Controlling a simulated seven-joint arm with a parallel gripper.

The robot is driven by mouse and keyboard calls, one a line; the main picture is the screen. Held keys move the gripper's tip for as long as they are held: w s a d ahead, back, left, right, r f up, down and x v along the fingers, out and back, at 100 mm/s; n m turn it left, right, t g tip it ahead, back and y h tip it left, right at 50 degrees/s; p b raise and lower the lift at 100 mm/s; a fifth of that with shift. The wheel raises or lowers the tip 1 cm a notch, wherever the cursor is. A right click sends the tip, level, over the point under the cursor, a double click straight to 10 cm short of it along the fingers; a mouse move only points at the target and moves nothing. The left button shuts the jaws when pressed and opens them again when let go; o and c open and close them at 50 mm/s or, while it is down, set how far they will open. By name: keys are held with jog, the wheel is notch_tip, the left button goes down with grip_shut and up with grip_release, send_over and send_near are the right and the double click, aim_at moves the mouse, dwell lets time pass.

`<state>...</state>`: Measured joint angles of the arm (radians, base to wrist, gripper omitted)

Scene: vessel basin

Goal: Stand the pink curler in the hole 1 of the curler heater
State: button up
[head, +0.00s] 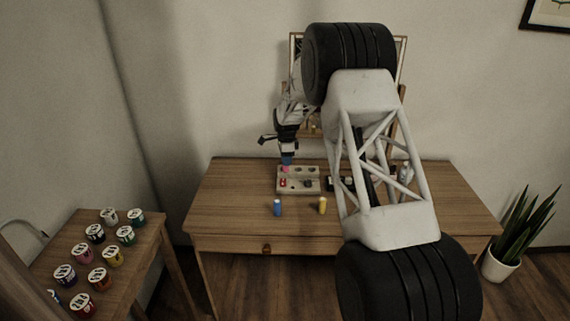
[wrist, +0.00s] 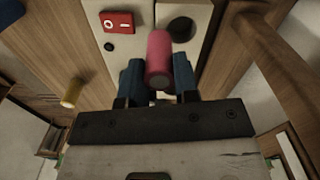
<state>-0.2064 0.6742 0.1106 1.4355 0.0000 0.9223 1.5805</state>
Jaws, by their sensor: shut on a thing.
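My gripper (head: 287,159) points down over the left back of the curler heater (head: 300,189), a pale box with dark holes. It is shut on the pink curler (head: 285,169). In the wrist view the pink curler (wrist: 159,55) sits between the blue fingers of my gripper (wrist: 158,72). A round dark hole (wrist: 181,28) shows beside the curler's far end in the heater's top (wrist: 140,15). A red switch (wrist: 117,22) is left of it. I cannot tell whether the curler's far end touches the heater or is in a hole. No hole number is readable.
A blue curler (head: 277,207) and a yellow curler (head: 322,205) stand on the wooden table (head: 230,210) in front of the heater. A mirror frame stands behind. My own column hides part of the table's right. A side table (head: 130,260) holds several labelled jars.

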jog(key=shift+w+a+f, duration=0.1)
jog(key=shift+w+a, duration=0.05)
jog(key=shift+w, duration=0.55)
jog(key=shift+w+a, duration=0.15)
jog(key=shift+w, duration=0.5)
jog(key=shift+f, duration=0.1)
jog(key=shift+f, duration=1.65)
jog(key=shift+f, duration=0.15)
jog(key=o, duration=0.9)
notch_tip(320, 180, up, 12)
